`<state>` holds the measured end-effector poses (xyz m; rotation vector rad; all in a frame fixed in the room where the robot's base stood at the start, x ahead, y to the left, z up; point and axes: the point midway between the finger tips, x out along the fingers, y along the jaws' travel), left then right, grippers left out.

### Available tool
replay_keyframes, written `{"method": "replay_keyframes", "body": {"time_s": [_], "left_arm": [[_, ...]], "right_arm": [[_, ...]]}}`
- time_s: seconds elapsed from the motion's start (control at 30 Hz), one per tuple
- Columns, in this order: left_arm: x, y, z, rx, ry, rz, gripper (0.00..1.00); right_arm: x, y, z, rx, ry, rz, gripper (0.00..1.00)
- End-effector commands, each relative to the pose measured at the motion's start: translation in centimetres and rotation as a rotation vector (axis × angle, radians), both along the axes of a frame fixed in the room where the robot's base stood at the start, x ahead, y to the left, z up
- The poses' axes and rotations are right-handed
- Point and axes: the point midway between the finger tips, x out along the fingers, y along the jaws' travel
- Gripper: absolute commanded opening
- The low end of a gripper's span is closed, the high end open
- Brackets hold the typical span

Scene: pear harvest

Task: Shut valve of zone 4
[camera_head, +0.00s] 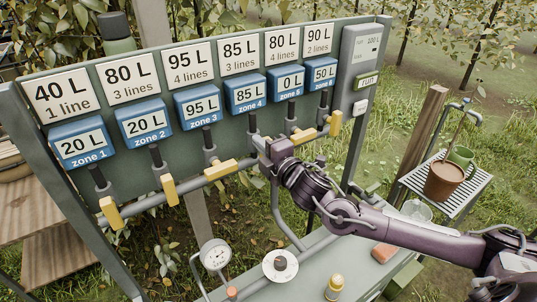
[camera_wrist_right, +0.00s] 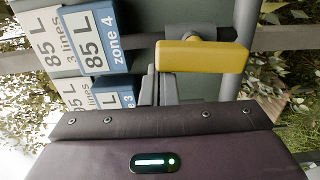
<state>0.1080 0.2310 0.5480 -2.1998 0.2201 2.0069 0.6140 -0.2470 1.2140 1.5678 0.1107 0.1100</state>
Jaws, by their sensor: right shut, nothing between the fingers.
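The zone 4 label (camera_head: 245,93) reads 85 L, below a white sign reading 85 L, 3 lines. Its black valve stem (camera_head: 252,122) shows beneath it. The zone 4 yellow handle (camera_wrist_right: 202,56) shows in the right wrist view, lying across the grey pipe; in the head view my gripper hides it. My right gripper (camera_head: 262,150) is at the zone 4 valve. In the wrist view its fingers (camera_wrist_right: 158,88) are together and empty, beside the handle and apart from it. My left gripper is not in view.
The zone 3 handle (camera_head: 221,170) and zone 5 handle (camera_head: 304,136) lie along the pipe. The zone 1 handle (camera_head: 111,214), zone 2 handle (camera_head: 170,190) and zone 6 handle (camera_head: 335,123) stand across it. A gauge (camera_head: 214,255) and a pot (camera_head: 443,181) on a rack are nearby.

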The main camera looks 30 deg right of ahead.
Motion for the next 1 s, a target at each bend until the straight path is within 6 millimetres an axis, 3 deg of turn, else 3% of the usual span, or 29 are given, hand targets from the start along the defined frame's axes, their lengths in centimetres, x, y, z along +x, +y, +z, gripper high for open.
{"method": "replay_keyframes", "body": {"time_s": [0.27, 0.63, 1.0], "left_arm": [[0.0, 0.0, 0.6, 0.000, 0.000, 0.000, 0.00], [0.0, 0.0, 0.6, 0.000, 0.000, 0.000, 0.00], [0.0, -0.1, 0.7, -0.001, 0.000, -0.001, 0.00]], "right_arm": [[0.2, -1.4, 0.5, -0.002, -0.001, -0.005, 0.00], [0.2, -1.6, 0.4, -0.001, 0.000, -0.004, 0.00], [0.4, -3.1, 0.3, -0.002, 0.002, -0.004, 0.00]]}}
